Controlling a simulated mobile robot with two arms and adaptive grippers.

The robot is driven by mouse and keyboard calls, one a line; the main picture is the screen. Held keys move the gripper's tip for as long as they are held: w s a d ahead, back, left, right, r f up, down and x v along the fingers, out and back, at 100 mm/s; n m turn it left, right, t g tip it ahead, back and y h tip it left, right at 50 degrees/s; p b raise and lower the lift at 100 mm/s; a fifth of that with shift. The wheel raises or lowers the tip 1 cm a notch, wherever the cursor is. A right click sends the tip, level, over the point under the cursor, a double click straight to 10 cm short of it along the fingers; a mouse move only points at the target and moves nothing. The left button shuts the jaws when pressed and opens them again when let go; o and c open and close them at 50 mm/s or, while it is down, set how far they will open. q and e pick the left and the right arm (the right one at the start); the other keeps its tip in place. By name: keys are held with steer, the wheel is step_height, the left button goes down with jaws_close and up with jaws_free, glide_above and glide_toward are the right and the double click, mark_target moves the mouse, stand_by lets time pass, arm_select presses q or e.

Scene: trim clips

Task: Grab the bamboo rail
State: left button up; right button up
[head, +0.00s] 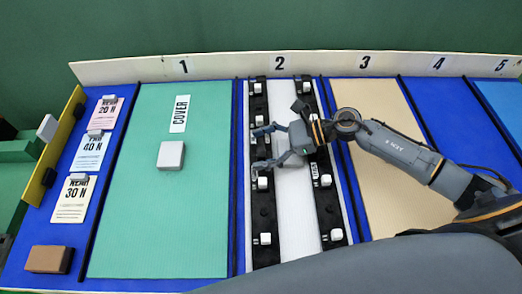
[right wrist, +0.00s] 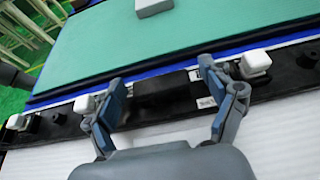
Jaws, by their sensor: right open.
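No thing is plainly marked as the bamboo rail, and I cannot tell which piece it is. Under lane 2, a left black rail (head: 265,212) and a right black rail (head: 328,205) carry white clips and flank a white strip (head: 297,215). My right gripper (head: 262,148) is open over the left black rail. A white clip (right wrist: 255,65) is beside one finger. Contact with the rail cannot be told. My left gripper is not seen.
A green panel (head: 140,215) with a white block (head: 171,155) and a COVER label lies left. A tan panel (head: 375,105) lies right, partly under my right arm. Label cards (head: 90,150) and a brown block (head: 48,259) are far left. A numbered board (head: 225,65) edges the back.

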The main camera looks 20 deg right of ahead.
steer(key=c, duration=1.5)
steer(key=shift+r, duration=0.1)
